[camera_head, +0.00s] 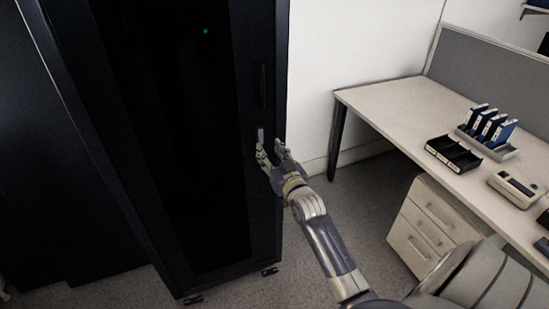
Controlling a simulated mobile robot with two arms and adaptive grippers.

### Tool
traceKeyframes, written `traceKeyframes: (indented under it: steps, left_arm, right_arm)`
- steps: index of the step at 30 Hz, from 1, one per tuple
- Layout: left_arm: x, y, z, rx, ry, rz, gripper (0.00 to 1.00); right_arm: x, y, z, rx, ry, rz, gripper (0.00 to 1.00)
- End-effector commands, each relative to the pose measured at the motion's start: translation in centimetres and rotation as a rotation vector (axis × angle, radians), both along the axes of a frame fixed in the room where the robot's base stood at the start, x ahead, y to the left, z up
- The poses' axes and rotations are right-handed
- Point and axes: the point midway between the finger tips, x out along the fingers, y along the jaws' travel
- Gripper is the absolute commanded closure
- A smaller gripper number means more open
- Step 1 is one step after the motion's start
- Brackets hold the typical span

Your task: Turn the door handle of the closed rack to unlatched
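The tall black rack (180,130) stands at the left with its door closed. A dark vertical handle recess (262,86) is near the door's right edge. Just below it is a small grey handle piece (261,135). My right gripper (269,147) is at the door's right edge, just below this piece. Its two fingers are apart and nothing shows between them. I cannot tell whether a finger touches the handle. My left gripper is not in view.
A desk (400,100) stands at the right, holding a black tray (453,154), a rack of blue devices (488,130) and a grey device (515,188). A drawer unit (432,222) is under it. Grey floor between rack and desk is clear, apart from my arm above it.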

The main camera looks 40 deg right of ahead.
Motion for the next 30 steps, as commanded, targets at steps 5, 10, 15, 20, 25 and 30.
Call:
traceKeyframes:
  steps: [5,10,15,20,25,30]
  left_arm:
    - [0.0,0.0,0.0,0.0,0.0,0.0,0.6]
    - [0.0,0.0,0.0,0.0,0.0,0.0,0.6]
    - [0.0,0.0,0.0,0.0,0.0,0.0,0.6]
    - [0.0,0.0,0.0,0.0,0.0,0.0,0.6]
    - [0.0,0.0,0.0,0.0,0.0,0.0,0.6]
    - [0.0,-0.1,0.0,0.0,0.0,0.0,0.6]
  right_arm:
    - [-2.0,0.5,0.0,0.001,0.001,0.0,0.62]
    - [-2.7,0.6,0.0,0.001,0.0,-0.001,0.62]
    - [-2.8,0.7,0.0,0.001,0.0,-0.001,0.62]
    - [-2.7,0.7,0.0,0.001,0.0,0.0,0.62]
    - [-2.7,0.7,0.0,0.001,0.0,0.0,0.62]
    - [-2.7,1.1,-2.6,0.009,0.046,0.008,0.62]
